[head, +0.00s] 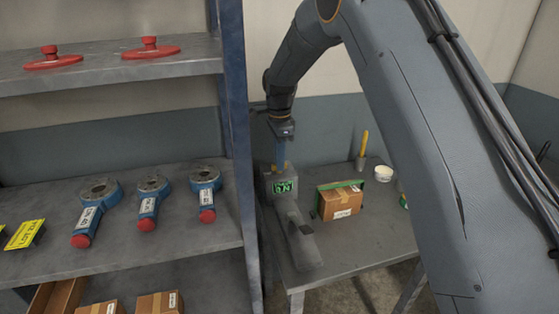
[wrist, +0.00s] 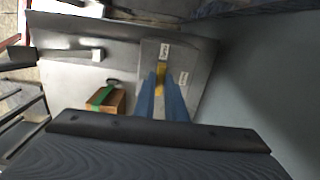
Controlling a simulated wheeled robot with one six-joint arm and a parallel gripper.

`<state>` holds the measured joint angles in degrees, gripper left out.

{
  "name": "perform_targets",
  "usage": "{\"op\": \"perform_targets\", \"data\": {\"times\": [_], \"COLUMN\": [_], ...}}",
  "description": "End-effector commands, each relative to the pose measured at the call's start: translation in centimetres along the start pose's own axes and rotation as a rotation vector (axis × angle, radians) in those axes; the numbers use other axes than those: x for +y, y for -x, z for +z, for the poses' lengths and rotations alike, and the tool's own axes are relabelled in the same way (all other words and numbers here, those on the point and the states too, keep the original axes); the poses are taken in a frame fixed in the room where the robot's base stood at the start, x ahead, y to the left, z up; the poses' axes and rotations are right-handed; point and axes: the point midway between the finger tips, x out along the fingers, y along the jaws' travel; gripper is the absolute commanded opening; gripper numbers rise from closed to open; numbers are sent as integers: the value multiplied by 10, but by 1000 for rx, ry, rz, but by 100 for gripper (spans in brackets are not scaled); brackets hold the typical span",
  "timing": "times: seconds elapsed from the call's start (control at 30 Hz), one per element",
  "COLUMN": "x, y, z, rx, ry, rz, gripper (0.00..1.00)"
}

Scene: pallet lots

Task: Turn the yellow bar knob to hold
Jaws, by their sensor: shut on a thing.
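The yellow bar knob (wrist: 161,70) sits on top of a grey box-shaped device (wrist: 200,62) in the wrist view. Two small white labels lie on that top, one beyond the knob and one to its right; I cannot read them. My gripper (wrist: 161,84) points down with its blue fingers shut on the knob, one on each side. In the head view my gripper (head: 281,160) is over the device (head: 265,184), which has a green display on its front. The fingers mostly hide the knob there, so I cannot tell its setting.
A brown carton (head: 341,203) with green tape stands right of the device on the grey table (head: 365,240). A yellow-handled tool (head: 363,145) and a white round tub (head: 383,173) are behind it. A blue shelf post (head: 235,120) stands close on the left, beside shelves with blue tools.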

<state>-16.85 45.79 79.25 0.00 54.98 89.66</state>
Motion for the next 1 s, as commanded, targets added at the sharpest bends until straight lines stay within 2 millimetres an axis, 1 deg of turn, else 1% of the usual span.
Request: {"op": "perform_targets", "data": {"times": [0.17, 0.37, 1.0], "x": [0, 0, 0], "y": [0, 0, 0], "z": [0, 0, 0], "rx": [0, 0, 0], "ry": [68, 214, 820], "rz": [-1, -1, -1], "gripper": [0, 0, 0]}}
